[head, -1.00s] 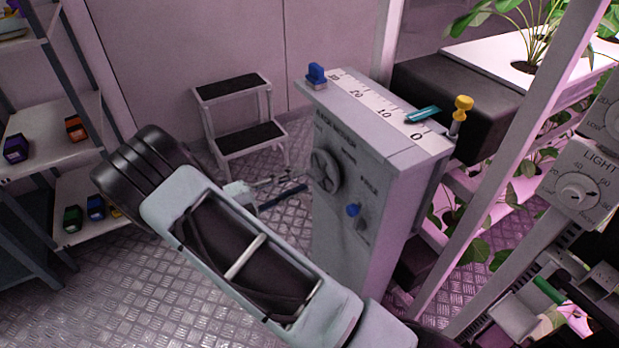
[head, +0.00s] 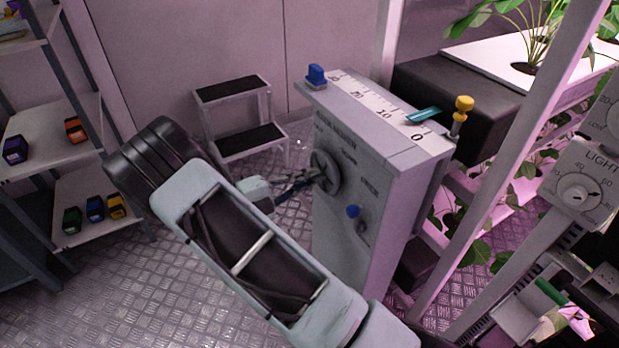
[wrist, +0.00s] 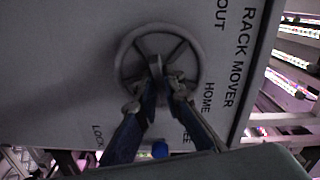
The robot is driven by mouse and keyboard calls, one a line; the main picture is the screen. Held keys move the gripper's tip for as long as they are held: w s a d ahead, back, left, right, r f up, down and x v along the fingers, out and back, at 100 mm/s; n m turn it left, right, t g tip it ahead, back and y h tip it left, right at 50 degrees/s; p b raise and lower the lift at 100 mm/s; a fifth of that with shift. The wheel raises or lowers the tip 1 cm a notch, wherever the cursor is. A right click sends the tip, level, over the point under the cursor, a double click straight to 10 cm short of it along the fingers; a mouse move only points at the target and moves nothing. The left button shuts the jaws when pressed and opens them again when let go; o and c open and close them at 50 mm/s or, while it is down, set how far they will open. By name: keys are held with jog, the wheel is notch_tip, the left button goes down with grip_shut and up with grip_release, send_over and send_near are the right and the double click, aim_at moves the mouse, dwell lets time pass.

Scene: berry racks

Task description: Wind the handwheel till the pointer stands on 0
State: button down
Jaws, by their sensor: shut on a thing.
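The grey handwheel (head: 326,172) sits on the front face of the rack mover box (head: 350,120). In the wrist view the spoked handwheel (wrist: 128,62) shows face on. My gripper (wrist: 160,80) is shut on the handwheel near its middle; the exact part held is hard to tell. In the head view my gripper (head: 312,178) reaches the wheel from the left. The scale (head: 370,105) on the box top runs from 30 near the blue block to 0 at the near end. The teal pointer (head: 424,115) lies across the scale between 10 and 0.
A blue knob (head: 353,211) sits below the wheel. A yellow-topped pin (head: 462,108) stands at the box's right edge. A step stool (head: 235,90) stands behind. Shelves (head: 60,130) with small boxes are at left, and a pink-lit plant rack (head: 520,160) is at right.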

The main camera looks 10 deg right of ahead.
dwell(0.3)
jog(key=shift+m+b, duration=0.85)
jog(key=shift+m, duration=15.85)
jog(key=shift+m, duration=0.3)
jog(key=c, duration=2)
grip_release()
jog(key=shift+c, duration=0.2)
